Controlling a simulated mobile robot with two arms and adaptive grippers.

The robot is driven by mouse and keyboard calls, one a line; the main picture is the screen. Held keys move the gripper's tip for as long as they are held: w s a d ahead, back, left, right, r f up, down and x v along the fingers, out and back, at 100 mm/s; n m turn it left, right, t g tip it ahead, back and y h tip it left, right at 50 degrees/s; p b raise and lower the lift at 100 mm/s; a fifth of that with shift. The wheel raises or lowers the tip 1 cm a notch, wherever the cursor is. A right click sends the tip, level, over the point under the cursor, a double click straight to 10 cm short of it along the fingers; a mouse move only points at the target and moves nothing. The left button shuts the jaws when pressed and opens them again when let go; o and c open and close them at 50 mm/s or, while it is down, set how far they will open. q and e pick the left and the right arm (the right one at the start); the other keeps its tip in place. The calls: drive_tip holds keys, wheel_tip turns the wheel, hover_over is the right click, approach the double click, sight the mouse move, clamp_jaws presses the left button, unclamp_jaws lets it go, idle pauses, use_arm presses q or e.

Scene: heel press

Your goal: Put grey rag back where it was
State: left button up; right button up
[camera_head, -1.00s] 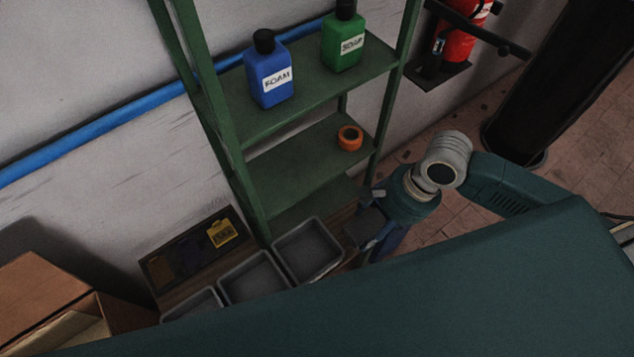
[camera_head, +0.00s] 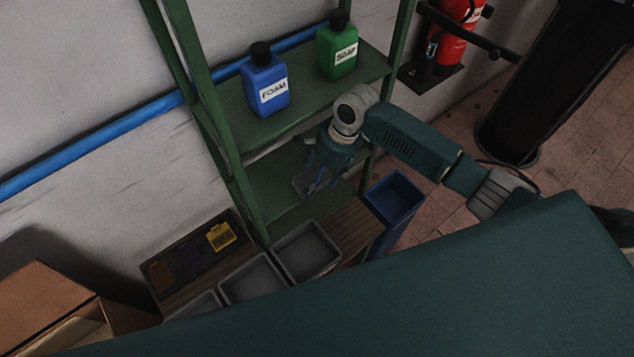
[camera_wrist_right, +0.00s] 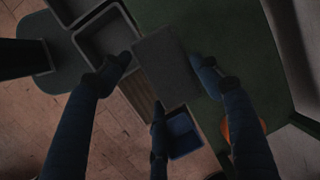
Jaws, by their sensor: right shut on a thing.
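The grey rag (camera_wrist_right: 168,68) is a flat grey rectangle between the fingers of my right gripper (camera_wrist_right: 162,80) in the wrist view. My right gripper is shut on it. In the head view my right gripper (camera_head: 318,180) points down over the lower green shelf (camera_head: 265,180), and the rag (camera_head: 308,184) shows faintly between its fingers. I cannot tell whether the rag touches the shelf. My left gripper is not in view.
A blue FOAM bottle (camera_head: 266,84) and green SOAP bottle (camera_head: 338,50) stand on the upper shelf (camera_head: 310,95). Grey trays (camera_head: 306,277) line the wooden bench (camera_head: 350,238). A blue bin (camera_head: 395,222) stands to the right. An orange roll (camera_wrist_right: 243,130) is partly hidden by a finger.

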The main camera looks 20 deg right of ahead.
sight(324, 177)
wheel_tip(324, 177, down, 3)
drive_tip(key=shift+s+r, duration=0.1)
drive_tip(key=shift+w+a+f+p, duration=0.1)
drive_tip(key=shift+w+f+p, duration=0.2)
drive_tip(key=shift+p, duration=0.75)
drive_tip(key=shift+f, duration=0.35)
drive_tip(key=o, duration=1.1)
drive_tip(key=shift+c, duration=0.2)
drive_tip(key=shift+f+b, duration=0.15)
drive_tip(key=shift+b, duration=0.2)
drive_tip(key=shift+f+b, duration=0.25)
drive_tip(key=shift+b, duration=0.3)
drive_tip(key=v, duration=0.8)
drive_tip(key=shift+w+a+b, duration=0.15)
drive_tip(key=shift+b, duration=0.2)
